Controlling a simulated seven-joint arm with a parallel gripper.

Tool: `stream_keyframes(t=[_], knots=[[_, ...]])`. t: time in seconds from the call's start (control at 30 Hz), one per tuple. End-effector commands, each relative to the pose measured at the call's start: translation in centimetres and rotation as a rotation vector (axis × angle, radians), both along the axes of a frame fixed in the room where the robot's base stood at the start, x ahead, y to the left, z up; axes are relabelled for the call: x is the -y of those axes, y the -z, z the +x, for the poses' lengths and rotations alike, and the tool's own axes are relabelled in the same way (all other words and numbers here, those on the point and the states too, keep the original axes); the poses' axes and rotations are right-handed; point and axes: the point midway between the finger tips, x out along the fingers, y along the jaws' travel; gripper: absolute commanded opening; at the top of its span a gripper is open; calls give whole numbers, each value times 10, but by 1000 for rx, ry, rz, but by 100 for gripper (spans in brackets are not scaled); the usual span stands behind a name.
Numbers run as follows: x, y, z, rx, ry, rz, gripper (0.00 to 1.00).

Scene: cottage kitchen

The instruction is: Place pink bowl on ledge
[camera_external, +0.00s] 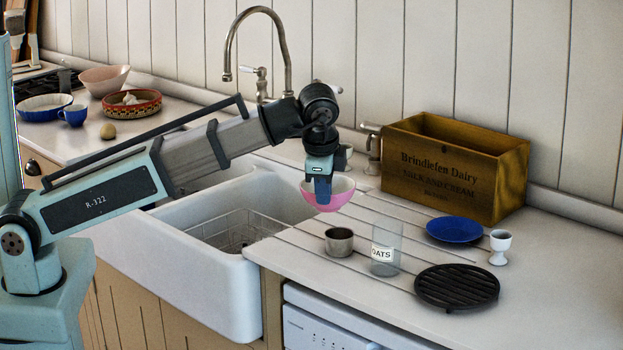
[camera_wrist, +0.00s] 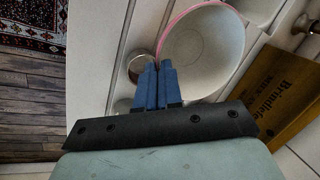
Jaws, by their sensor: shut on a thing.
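The pink bowl (camera_external: 340,199) has a pale inside and hangs over the grooved counter just right of the sink. In the wrist view the bowl (camera_wrist: 208,50) shows its pale inside and pink rim. My gripper (camera_external: 322,198) points down and is shut on the bowl's rim; the fingers (camera_wrist: 158,68) sit at the rim's near left side. The bowl looks roughly level and above the counter; the exact gap is hard to tell. A narrow ledge (camera_external: 574,204) runs along the foot of the panelled wall, partly hidden behind the wooden crate.
The wooden crate (camera_external: 470,185) stands against the wall. A metal cup (camera_external: 339,242), glass oats jar (camera_external: 386,255), blue plate (camera_external: 454,230), egg cup (camera_external: 499,249) and black trivet (camera_external: 457,287) stand on the counter. The tap (camera_external: 287,60) rises behind the sink (camera_external: 200,270).

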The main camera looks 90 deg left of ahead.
Motion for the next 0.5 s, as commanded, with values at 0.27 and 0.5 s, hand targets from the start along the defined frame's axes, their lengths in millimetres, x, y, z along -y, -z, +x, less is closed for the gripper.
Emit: stream_keyframes(t=[0.27, 0.5], knots=[[1, 8, -9, -2, 43, 0, 0], [-26, 9, -13, -3, 45, 1, 0]])
